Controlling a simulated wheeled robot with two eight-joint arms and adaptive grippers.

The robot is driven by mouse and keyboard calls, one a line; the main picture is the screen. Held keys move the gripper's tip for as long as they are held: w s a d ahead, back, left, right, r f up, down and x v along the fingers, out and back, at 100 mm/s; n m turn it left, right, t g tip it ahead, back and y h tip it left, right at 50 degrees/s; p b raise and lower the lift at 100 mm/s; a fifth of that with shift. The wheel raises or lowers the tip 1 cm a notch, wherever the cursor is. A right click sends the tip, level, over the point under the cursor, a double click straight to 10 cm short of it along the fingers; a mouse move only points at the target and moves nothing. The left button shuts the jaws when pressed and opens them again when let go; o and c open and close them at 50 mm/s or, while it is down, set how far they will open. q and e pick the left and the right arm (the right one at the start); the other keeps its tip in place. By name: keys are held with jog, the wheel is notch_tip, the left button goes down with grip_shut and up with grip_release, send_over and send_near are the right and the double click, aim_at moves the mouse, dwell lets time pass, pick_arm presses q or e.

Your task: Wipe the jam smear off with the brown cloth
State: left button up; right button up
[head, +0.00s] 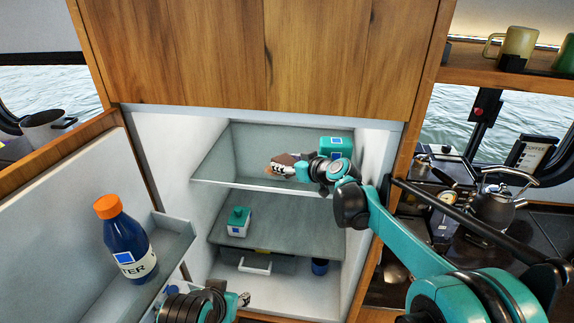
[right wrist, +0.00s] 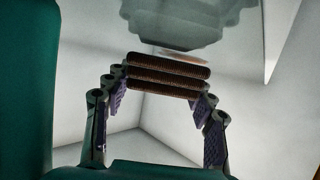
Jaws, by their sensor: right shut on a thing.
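My right gripper (head: 279,167) reaches into the open white fridge, over its top shelf (head: 225,170). It is shut on the brown cloth (head: 288,158). In the right wrist view the cloth (right wrist: 168,75) shows as ribbed brown folds between the two fingers. A small orange-red patch, possibly the jam smear (head: 271,172), shows at the gripper's tip. A faint reddish-brown streak (right wrist: 184,54) lies just beyond the cloth in the wrist view; I cannot tell if they touch. My left gripper (head: 244,299) is low, in front of the fridge; its jaws are too small to judge.
A teal box (head: 335,147) stands close right of my right gripper on the top shelf. A teal-and-white container (head: 238,222) is on the shelf below, with a blue can (head: 320,266) lower. A blue bottle (head: 128,245) stands in the open door. A kettle (head: 497,205) is at right.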

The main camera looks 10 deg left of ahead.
aim_at(274, 160)
jog(key=shift+w+a, duration=0.1)
jog(key=shift+w+a+f, duration=0.15)
jog(key=shift+a, duration=0.45)
jog(key=shift+a+f, duration=0.1)
jog(key=shift+a, duration=1.15)
jog(key=shift+a+f+b, duration=0.1)
jog(key=shift+a+b, duration=0.2)
jog(key=shift+a, duration=1.45)
jog(key=shift+r+p, duration=0.4)
jog(key=shift+r, duration=0.05)
jog(key=shift+r+p, duration=0.45)
jog(key=shift+r, duration=0.35)
